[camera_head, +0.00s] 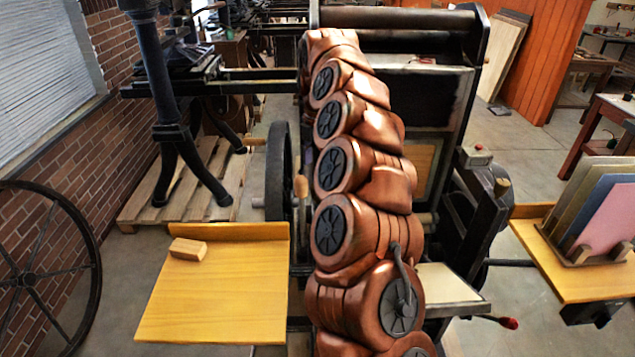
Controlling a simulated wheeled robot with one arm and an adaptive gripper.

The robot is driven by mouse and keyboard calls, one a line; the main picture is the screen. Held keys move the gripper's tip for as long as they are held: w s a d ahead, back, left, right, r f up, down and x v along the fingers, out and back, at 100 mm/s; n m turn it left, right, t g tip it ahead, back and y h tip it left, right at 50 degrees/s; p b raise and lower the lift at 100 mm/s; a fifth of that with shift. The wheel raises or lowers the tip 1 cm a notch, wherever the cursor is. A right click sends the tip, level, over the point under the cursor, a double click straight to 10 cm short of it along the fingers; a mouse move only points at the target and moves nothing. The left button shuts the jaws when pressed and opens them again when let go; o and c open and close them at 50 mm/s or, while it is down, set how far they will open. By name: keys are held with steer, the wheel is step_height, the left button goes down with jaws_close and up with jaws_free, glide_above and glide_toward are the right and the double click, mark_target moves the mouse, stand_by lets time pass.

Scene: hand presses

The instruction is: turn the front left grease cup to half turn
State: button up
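A black hand press (465,110) stands straight ahead, with rollers across its top. My copper-coloured arm rises through the middle of the picture and covers much of the press's left side. I cannot make out the front left grease cup for certain; it may be hidden behind my arm. A small tan knob (301,186) shows just left of my arm, but I cannot tell what it is. My gripper is not visible; the far end of the arm reaches the press's upper left.
A yellow wooden shelf (215,300) with a small wood block (188,249) juts out at left. A spoked wheel (45,270) stands at far left. At right, another yellow shelf (540,255) carries a rack of coloured boards (610,215). A red-tipped handle (508,322) sticks out low.

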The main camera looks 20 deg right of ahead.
steer(key=shift+f+p, duration=1.15)
steer(key=shift+f, duration=2.35)
steer(key=shift+c, duration=0.4)
steer(key=c, duration=1.1)
steer(key=shift+o, duration=0.2)
steer(key=shift+b, duration=0.3)
steer(key=m+b, duration=0.2)
steer(key=shift+f+m+b, duration=0.25)
steer(key=shift+m+b, duration=0.15)
steer(key=m+b, duration=0.6)
steer(key=m, duration=0.2)
steer(key=shift+r+b, duration=0.1)
steer(key=shift+b, duration=0.2)
steer(key=m+b, duration=0.2)
steer(key=m, duration=0.2)
steer(key=shift+r, duration=0.15)
steer(key=shift+r+m, duration=0.1)
steer(key=shift+m, duration=0.3)
